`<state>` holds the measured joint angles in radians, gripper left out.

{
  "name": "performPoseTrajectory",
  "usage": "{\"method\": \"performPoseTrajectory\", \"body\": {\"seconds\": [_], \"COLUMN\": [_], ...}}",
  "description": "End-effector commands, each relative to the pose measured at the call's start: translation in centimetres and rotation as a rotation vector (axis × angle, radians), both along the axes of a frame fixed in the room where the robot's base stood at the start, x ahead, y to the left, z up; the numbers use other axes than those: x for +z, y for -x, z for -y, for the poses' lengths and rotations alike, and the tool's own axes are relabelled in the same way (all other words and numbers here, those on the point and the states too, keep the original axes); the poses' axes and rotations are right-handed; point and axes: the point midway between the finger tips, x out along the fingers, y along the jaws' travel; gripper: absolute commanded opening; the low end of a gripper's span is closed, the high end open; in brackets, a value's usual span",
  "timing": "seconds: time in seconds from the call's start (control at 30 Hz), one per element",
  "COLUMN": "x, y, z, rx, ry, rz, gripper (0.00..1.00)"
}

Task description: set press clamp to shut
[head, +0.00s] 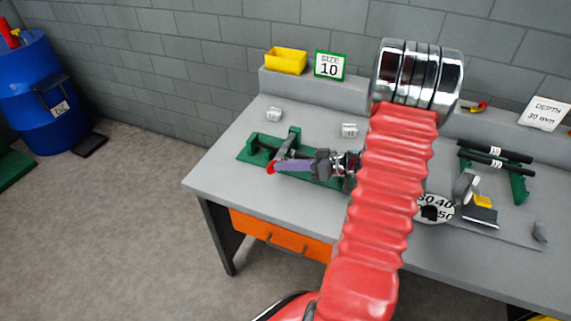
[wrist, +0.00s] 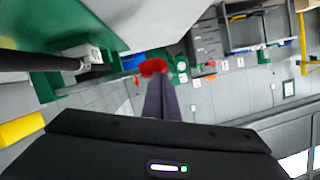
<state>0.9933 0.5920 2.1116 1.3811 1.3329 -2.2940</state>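I see no grip on the knob; contact cannot be told. The fingers hide part of the press.
Small white-labelled blocks (head: 274,114) lie behind the press. A dial (head: 434,209) and a green rack with black rods (head: 519,188) are to the right. The bench's front left is clear.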

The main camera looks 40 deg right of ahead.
Motion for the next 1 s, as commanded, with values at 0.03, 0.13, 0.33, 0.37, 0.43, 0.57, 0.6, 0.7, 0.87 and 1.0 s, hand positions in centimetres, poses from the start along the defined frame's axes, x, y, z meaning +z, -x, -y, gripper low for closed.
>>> {"method": "performPoseTrajectory", "body": {"seconds": [0.03,0.13,0.33,0.37,0.43,0.57,0.6,0.7,0.87,1.0], "x": [0.4,1.6,3.9,4.1,4.4,5.1,5.3,5.8,6.4,6.7], "y": [0.1,0.3,1.7,2.1,3.0,4.7,5.2,6.5,8.1,8.7], "z": [0.0,0.4,1.5,1.7,2.3,3.3,3.5,4.2,5.1,5.5], "rx": [0.001,-0.001,-0.004,-0.005,-0.005,-0.004,-0.003,-0.003,-0.001,0.002], "ry": [-0.001,0.003,0.002,0.002,0.001,0.002,0.003,0.003,0.002,0.001], "rz": [0.001,0.007,0.016,0.016,0.017,0.018,0.019,0.019,0.018,0.019], "gripper": [0.00,0.00,0.00,0.00,0.00,0.00,0.00,0.00,0.00,0.00]}}
